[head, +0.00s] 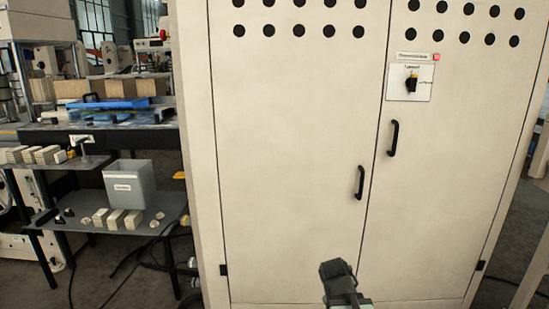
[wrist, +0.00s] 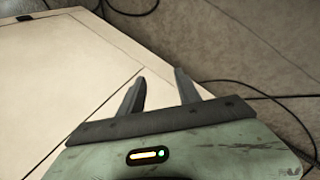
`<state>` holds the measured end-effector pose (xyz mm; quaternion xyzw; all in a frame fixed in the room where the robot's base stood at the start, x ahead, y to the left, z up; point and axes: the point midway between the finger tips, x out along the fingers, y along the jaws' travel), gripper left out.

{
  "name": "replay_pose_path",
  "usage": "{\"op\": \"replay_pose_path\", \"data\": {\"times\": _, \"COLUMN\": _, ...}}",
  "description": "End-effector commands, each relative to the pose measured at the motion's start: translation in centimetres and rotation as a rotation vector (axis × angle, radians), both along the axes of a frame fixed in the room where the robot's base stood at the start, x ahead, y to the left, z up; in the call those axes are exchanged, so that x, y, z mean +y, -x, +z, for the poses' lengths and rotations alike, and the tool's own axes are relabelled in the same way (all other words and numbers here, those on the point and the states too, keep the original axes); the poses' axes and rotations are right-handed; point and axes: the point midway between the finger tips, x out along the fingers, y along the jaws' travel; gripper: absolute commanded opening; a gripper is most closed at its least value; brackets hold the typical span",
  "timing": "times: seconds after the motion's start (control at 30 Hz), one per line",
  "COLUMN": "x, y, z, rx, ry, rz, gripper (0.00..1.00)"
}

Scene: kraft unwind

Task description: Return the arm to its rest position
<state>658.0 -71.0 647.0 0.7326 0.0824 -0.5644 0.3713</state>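My gripper (wrist: 156,88) shows in the wrist view with its two dark fingers apart and nothing between them. Behind the fingers are the cream cabinet surface and the floor. In the head view my arm's dark end (head: 338,272) shows at the bottom, right of centre, in front of the lower part of the cabinet; the fingers cannot be made out there.
A tall cream cabinet (head: 290,150) with two doors, black handles and a rotary switch (head: 411,83) fills the middle. At left, a dark shelf (head: 85,222) holds a grey bin (head: 130,184) and several small blocks. Cables lie on the floor.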

Motion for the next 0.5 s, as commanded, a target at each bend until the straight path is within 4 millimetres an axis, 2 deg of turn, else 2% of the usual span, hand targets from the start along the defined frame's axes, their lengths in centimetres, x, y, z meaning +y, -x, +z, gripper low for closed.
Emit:
{"op": "replay_pose_path", "data": {"times": 0.1, "x": 3.9, "y": 3.9, "z": -2.0, "rx": 0.111, "ry": -0.248, "rz": -0.259, "gripper": 0.4}}
{"op": "replay_pose_path", "data": {"times": 0.2, "x": 6.7, "y": 7.0, "z": -2.6, "rx": 0.219, "ry": -0.393, "rz": -0.485, "gripper": 0.4}}
{"op": "replay_pose_path", "data": {"times": 0.27, "x": 7.3, "y": 8.4, "z": -2.7, "rx": 0.26, "ry": -0.421, "rz": -0.618, "gripper": 0.4}}
{"op": "replay_pose_path", "data": {"times": 0.3, "x": 7.4, "y": 8.5, "z": -1.7, "rx": 0.251, "ry": -0.424, "rz": -0.674, "gripper": 0.4}}
{"op": "replay_pose_path", "data": {"times": 0.33, "x": 7.4, "y": 8.5, "z": 0.1, "rx": 0.251, "ry": -0.422, "rz": -0.665, "gripper": 0.4}}
{"op": "replay_pose_path", "data": {"times": 0.5, "x": 7.3, "y": 8.4, "z": 5.2, "rx": 0.248, "ry": -0.421, "rz": -0.661, "gripper": 0.4}}
